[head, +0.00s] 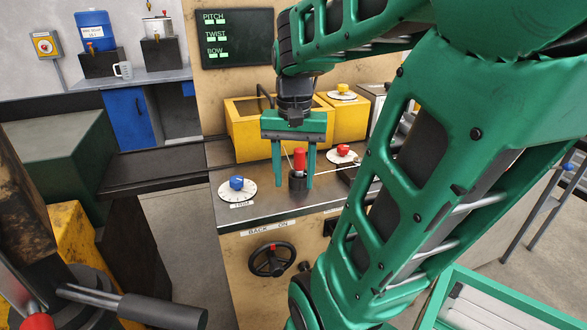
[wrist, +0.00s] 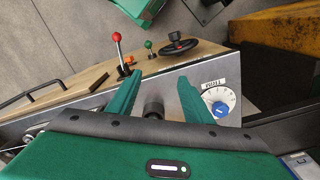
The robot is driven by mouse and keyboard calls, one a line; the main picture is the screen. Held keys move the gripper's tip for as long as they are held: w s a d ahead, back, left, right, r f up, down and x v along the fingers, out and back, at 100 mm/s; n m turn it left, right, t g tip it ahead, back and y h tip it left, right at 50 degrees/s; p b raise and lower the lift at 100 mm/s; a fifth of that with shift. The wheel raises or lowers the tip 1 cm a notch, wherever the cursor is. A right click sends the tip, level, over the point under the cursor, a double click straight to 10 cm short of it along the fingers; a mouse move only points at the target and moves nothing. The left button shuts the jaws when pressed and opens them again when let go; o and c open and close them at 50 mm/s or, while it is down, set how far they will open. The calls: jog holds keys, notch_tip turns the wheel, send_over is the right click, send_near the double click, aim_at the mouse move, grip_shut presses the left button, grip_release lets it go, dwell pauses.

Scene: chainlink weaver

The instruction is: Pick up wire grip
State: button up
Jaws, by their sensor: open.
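A red upright piece that looks like the wire grip (head: 299,159) stands in a dark round cup (head: 298,182) on the machine's metal top. A thin light wire shows beside it. My gripper (head: 294,184) is open and points down, its two green fingers on either side of the red piece and cup in the head view. I see no clear contact. In the wrist view my gripper (wrist: 159,78) has a dark cylinder (wrist: 153,107) between its fingers. The red piece cannot be made out there.
A blue knob on a white dial (head: 237,185) is left of the gripper, and a red knob (head: 343,150) is at its right. Yellow boxes (head: 250,134) stand close behind. A black handwheel (head: 271,260) is on the front panel.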

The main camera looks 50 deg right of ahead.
jog(key=w+d+r+m, duration=0.2)
jog(key=d+m, duration=0.1)
jog(key=d, duration=0.1)
jog(key=w+d+r+m, duration=0.3)
jog(key=d, duration=0.1)
jog(key=w+d+r+m, duration=0.2)
jog(key=d+r+m, duration=0.1)
jog(key=d, duration=0.1)
jog(key=shift+w+d+r+m, duration=0.15)
jog(key=shift+w+d+m, duration=0.1)
jog(key=shift+w+m, duration=0.1)
send_over(299, 148)
jog(key=f, duration=0.4)
jog(key=shift+s+d+f, duration=0.1)
jog(key=shift+s+f, duration=0.05)
jog(key=shift+s, duration=0.05)
jog(key=shift+w+f, duration=0.15)
jog(key=shift+f, duration=3)
jog(key=shift+c, duration=0.7)
grip_shut()
